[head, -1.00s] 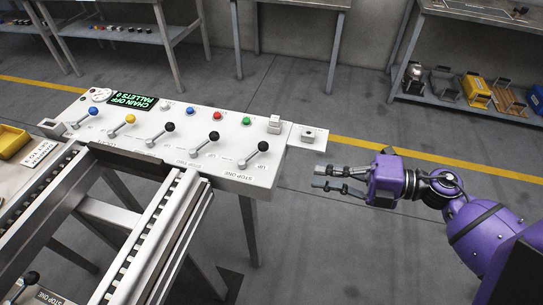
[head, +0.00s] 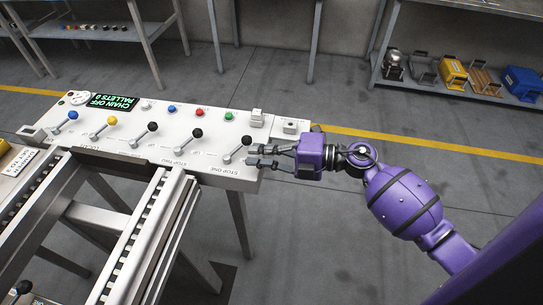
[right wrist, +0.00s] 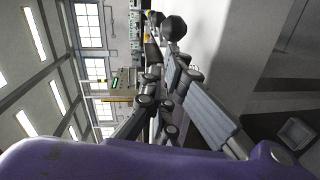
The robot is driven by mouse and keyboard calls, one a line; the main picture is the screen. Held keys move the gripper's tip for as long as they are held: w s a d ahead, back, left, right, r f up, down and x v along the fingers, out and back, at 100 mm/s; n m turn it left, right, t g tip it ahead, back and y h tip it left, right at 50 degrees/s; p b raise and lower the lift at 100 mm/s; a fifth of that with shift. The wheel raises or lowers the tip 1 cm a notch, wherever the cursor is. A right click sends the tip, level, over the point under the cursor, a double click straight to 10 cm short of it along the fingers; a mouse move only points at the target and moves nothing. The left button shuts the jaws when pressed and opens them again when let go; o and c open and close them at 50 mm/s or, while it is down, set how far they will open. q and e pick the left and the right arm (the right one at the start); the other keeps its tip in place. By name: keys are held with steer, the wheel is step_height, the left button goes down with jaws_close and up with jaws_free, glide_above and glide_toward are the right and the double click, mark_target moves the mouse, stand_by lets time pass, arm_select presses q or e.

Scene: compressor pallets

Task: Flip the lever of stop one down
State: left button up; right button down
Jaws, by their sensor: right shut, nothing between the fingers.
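The control panel (head: 181,133) has a row of levers in the head view. The stop one lever, with its black knob (head: 246,141), is the rightmost, above the STOP ONE label. Its arm slants up and to the right from its base. My right gripper (head: 252,155) is at the panel's right end, just right of and below this knob. It is shut with nothing in it; I cannot tell if a fingertip touches the lever. In the right wrist view, a large black knob (right wrist: 173,27) shows just beyond the fingers (right wrist: 165,85). My left gripper is not in view.
Other levers with black (head: 195,133), yellow (head: 110,120) and blue (head: 73,115) knobs stand to the left. Small buttons and a green-lettered display (head: 113,100) are behind them. Conveyor rails (head: 140,235) run in front. The floor right of the panel is clear.

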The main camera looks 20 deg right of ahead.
steer(key=shift+w, duration=0.35)
steer(key=shift+f, duration=0.1)
steer(key=shift+w+n+b, duration=0.15)
steer(key=shift+n+b, duration=0.15)
steer(key=shift+b, duration=0.05)
steer(key=shift+w+d+g+y, duration=0.1)
steer(key=shift+g+y, duration=0.3)
steer(key=shift+g, duration=0.2)
